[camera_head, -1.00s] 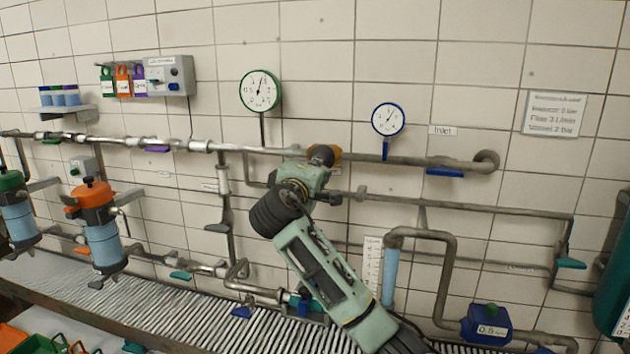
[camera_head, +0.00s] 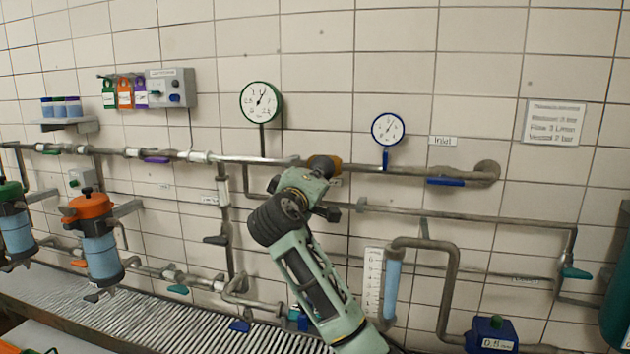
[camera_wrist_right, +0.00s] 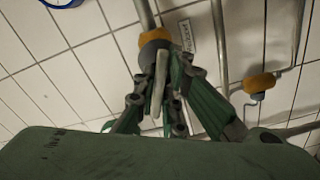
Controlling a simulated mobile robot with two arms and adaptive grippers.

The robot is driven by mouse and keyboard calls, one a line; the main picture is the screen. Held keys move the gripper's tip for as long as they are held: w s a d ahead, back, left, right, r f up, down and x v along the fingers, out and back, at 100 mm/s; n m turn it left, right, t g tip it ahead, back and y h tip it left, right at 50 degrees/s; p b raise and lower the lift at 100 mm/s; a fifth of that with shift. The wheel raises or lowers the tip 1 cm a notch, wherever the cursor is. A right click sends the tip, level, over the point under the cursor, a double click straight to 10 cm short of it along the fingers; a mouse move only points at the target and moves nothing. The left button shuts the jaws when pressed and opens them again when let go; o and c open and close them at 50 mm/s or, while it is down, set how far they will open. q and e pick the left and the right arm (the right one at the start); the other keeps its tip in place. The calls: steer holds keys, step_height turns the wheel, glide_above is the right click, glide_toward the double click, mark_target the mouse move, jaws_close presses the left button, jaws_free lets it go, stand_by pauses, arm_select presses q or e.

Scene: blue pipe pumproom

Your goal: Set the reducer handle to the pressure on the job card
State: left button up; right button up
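The reducer (camera_head: 327,164) has an orange-yellow body on the upper pipe; it shows at the top of the right wrist view (camera_wrist_right: 154,40). Its pale lever handle (camera_wrist_right: 158,85) stands between the fingers of my right gripper (camera_wrist_right: 159,95), which look closed on it from both sides. In the head view my right gripper (camera_head: 328,178) is at the reducer, its fingers mostly hidden by my wrist. The green-rimmed gauge (camera_head: 261,101) above left has its needle up and right. The job card (camera_head: 553,121) hangs at upper right; its lines are blurred. My left gripper is out of view.
A blue-rimmed gauge (camera_head: 387,129) and an Inlet label (camera_head: 442,141) are right of the reducer. A second yellow fitting (camera_wrist_right: 260,83) is close on the right in the wrist view. Pipes run along the wall. A blue-filled tube (camera_head: 392,289) stands right of my arm.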

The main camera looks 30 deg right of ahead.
steer(key=o, duration=0.4)
steer(key=shift+a, duration=0.1)
steer(key=v, duration=1.2)
stand_by(2.0)
